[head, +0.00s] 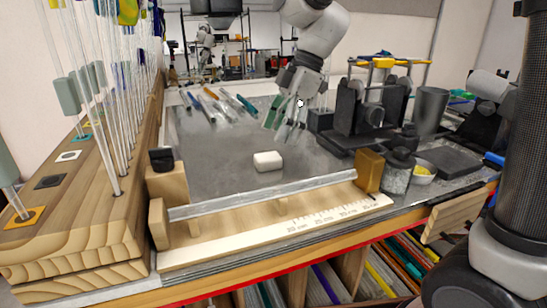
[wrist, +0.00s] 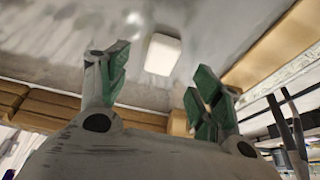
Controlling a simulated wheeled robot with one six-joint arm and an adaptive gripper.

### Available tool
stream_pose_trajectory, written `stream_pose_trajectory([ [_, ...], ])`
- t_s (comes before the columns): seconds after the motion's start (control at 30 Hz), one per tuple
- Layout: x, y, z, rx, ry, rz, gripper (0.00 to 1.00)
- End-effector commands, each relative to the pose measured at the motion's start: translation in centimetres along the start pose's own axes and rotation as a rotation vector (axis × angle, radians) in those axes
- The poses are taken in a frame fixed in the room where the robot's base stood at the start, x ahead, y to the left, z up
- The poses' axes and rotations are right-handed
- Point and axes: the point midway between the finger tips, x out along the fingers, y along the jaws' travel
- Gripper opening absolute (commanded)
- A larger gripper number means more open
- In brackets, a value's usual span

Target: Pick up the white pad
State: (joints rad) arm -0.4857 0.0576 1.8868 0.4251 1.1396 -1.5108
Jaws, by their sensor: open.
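The white pad (head: 268,161) is a small rounded block lying on the grey work surface (head: 215,150), near its front edge. It also shows in the wrist view (wrist: 163,54), beyond the fingertips and roughly between them. My gripper (head: 286,112) is open and empty, above the surface, behind the pad and slightly to its right in the head view. Its green-padded fingers (wrist: 158,80) are spread apart in the wrist view. The gripper does not touch the pad.
Coloured rods (head: 215,104) lie at the back of the surface. A metal rail (head: 265,193) and wooden ruler (head: 300,220) run along the front. A wooden rack with glass rods (head: 85,215) stands left. A black device (head: 372,112) stands right. The surface around the pad is clear.

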Motion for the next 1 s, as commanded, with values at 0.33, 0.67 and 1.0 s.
stream_pose_trajectory([
  [0.33,5.0,-0.3,-0.5,0.004,-0.003,-0.002,0.65],
  [0.67,6.4,-0.2,-0.5,0.004,-0.002,0.003,0.65],
  [1.0,6.4,-0.3,-0.5,0.005,-0.002,0.002,0.23],
])
